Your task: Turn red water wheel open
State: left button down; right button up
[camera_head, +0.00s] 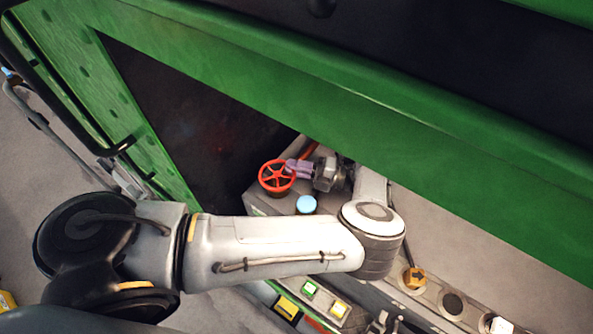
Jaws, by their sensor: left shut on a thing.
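The red water wheel (265,181), a spoked handwheel, stands at the far left end of the grey control panel (259,204). My left gripper (291,168) reaches it from the right, with its purple fingers at the wheel's right rim. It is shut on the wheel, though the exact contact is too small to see. My left arm crosses the middle of the view from the left and hides part of the panel.
A light blue round knob (306,204) sits just below the gripper. A yellow-orange knob (413,278) and lit buttons (309,288) are lower on the panel. A green metal frame beam (400,125) passes above the arm, and a green wall stands at left.

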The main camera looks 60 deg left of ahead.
pick_arm(q)
jog(key=shift+r, duration=0.1)
jog(key=c, duration=1.2)
grip_release()
jog(key=shift+o, duration=0.2)
jog(key=shift+w+d+f+b, duration=0.2)
jog(key=shift+w+d+b, duration=0.05)
jog(key=shift+b, duration=0.05)
jog(key=b+v, duration=0.5)
jog(key=v, duration=0.3)
jog(key=shift+w+d+f, duration=0.1)
jog(key=shift+w+d, duration=0.15)
jog(key=shift+w, duration=0.05)
jog(key=shift+w+d+b, duration=0.3)
jog(key=shift+w+d, duration=0.1)
jog(key=shift+w, duration=0.1)
